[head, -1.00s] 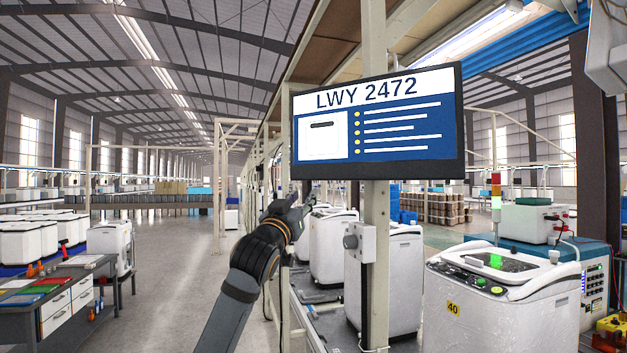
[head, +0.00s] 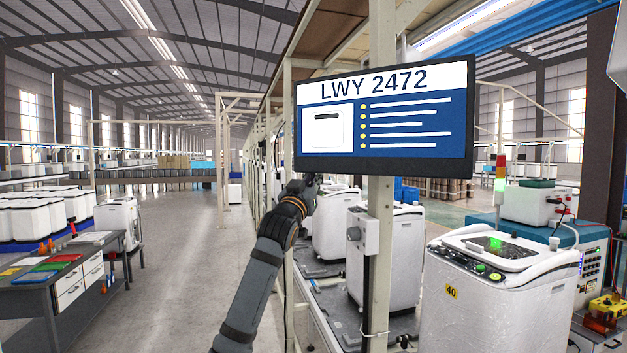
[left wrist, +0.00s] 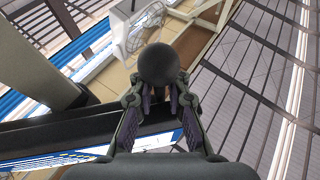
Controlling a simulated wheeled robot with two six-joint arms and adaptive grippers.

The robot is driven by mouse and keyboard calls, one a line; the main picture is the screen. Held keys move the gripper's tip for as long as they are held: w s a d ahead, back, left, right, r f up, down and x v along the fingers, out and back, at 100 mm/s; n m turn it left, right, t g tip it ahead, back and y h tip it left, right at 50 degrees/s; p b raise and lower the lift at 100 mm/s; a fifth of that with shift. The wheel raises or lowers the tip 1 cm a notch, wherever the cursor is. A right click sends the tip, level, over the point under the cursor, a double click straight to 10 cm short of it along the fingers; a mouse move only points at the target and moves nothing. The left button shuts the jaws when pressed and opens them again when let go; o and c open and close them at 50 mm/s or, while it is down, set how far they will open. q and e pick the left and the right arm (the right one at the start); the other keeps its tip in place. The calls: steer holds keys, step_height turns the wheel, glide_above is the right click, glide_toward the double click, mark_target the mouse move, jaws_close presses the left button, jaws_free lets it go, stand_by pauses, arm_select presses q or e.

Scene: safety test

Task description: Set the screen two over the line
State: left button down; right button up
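The screen (head: 383,120) reads "LWY 2472" in a black frame. It is on the pale post (head: 381,235) beside the line, at head height. My left gripper (head: 312,182) is at the screen's lower left edge. In the left wrist view, my left gripper (left wrist: 159,88) has its fingers apart, with a gap between the pads. A dark round knob (left wrist: 158,64) is at the fingertips; I cannot tell whether they touch it. The dark screen frame (left wrist: 50,133) runs below the knob, behind the fingers. My right gripper is not in view.
Washing machines (head: 338,222) stand on the line (head: 335,300) behind the post. A washer marked 40 (head: 495,300) and a light tower (head: 500,180) are at the right. A workbench (head: 30,300) is at the left. The aisle floor (head: 185,270) is clear.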

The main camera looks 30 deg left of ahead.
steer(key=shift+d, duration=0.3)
